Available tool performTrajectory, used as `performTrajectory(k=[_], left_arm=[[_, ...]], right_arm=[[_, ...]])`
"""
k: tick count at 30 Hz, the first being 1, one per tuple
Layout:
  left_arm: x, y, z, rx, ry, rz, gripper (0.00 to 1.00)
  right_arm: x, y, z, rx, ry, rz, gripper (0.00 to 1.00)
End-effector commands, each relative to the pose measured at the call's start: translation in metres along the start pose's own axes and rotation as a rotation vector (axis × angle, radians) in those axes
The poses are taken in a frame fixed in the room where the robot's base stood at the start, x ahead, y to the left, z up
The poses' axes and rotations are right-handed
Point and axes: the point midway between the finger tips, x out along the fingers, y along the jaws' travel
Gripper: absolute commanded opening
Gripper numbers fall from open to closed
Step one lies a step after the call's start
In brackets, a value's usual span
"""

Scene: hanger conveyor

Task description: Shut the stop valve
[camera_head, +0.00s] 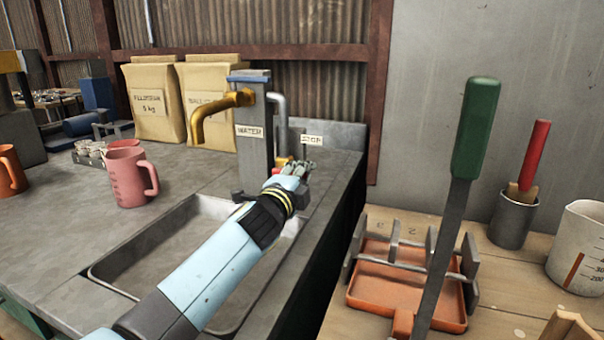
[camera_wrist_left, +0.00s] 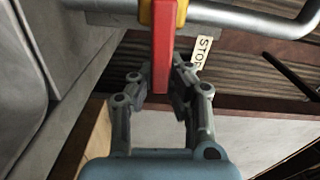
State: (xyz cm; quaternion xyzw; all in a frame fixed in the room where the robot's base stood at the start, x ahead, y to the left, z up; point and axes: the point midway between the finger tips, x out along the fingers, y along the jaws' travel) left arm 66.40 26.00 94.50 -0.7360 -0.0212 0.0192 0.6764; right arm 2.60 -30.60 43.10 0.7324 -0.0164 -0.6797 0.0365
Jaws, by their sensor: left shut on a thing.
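The stop valve has a red lever (camera_wrist_left: 161,50) on a yellow body (camera_wrist_left: 181,12), fitted on a grey pipe (camera_wrist_left: 240,18). In the wrist view the lever lies across the pipe's line. My left gripper (camera_wrist_left: 160,88) is shut on the lever's free end, a finger on either side. In the head view my left gripper (camera_head: 298,168) is at the foot of the grey water post (camera_head: 254,130) and hides most of the valve. A STOP label (camera_head: 312,140) stands just behind; it also shows in the left wrist view (camera_wrist_left: 203,50). My right gripper is not in view.
The brass spout (camera_head: 215,108) hangs over the sink basin (camera_head: 150,262). A pink jug (camera_head: 127,178) stands left of the basin, with paper sacks (camera_head: 155,103) behind. On the right bench are a green-handled lever (camera_head: 476,130), an orange tray (camera_head: 390,290) and a grey cup (camera_head: 511,222).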

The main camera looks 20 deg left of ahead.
Motion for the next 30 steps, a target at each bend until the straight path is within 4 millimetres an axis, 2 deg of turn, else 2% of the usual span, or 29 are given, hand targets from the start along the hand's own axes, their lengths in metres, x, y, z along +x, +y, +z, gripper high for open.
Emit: performTrajectory(k=[1, 17, 18, 21, 30], left_arm=[[-0.0015, 0.0061, -0.0001, 0.006, -0.001, 0.009, 0.00], [-0.0015, 0.0070, 0.0000, 0.029, -0.001, 0.009, 0.00], [-0.0016, 0.0070, 0.0000, 0.029, -0.001, 0.009, 0.14], [-0.0014, 0.0063, 0.0000, 0.030, -0.001, 0.007, 0.27], [-0.0020, 0.0038, 0.0001, 0.031, 0.000, 0.003, 0.27]], right_arm=[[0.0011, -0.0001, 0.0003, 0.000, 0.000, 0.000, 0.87], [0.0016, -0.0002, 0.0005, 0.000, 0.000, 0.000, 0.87], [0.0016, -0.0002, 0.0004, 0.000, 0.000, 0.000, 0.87], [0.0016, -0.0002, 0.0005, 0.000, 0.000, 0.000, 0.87], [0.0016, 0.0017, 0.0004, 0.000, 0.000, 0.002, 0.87]])
